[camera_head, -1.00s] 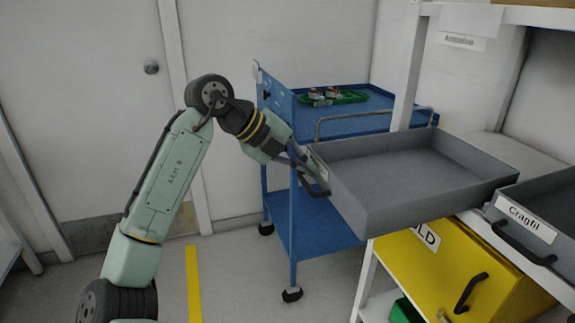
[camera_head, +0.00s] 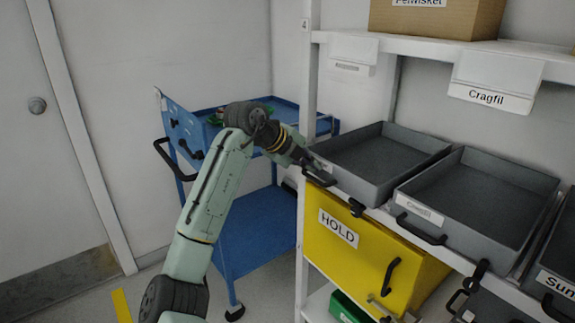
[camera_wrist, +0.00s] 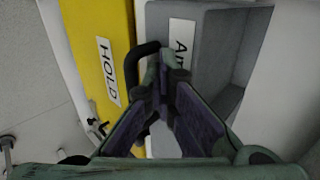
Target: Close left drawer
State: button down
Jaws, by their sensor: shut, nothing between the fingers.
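The left drawer is an empty grey open tray (camera_head: 385,165) on the shelf above the yellow HOLD bin. Its front lies close to the shelf edge, roughly in line with the drawer to its right. Its black handle (camera_head: 320,179) is on the front, and the handle also shows in the wrist view (camera_wrist: 132,70). My gripper (camera_head: 307,163) is shut and empty at the drawer's front, beside the handle. In the wrist view my gripper's fingertips (camera_wrist: 166,58) meet in front of the partly hidden white label (camera_wrist: 181,40); whether they touch the drawer I cannot tell.
The yellow HOLD bin (camera_head: 345,262) is just below. A second grey drawer labelled Cragfil (camera_head: 480,200) sits to the right. A blue cart (camera_head: 255,225) stands behind my arm. Shelf uprights (camera_head: 308,100) rise near the gripper.

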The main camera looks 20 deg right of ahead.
jog(key=shift+w+d, duration=0.2)
jog(key=shift+d, duration=0.35)
jog(key=shift+w+d, duration=0.2)
jog(key=shift+d, duration=0.35)
jog(key=shift+r+p, duration=0.1)
jog(key=shift+p, duration=0.2)
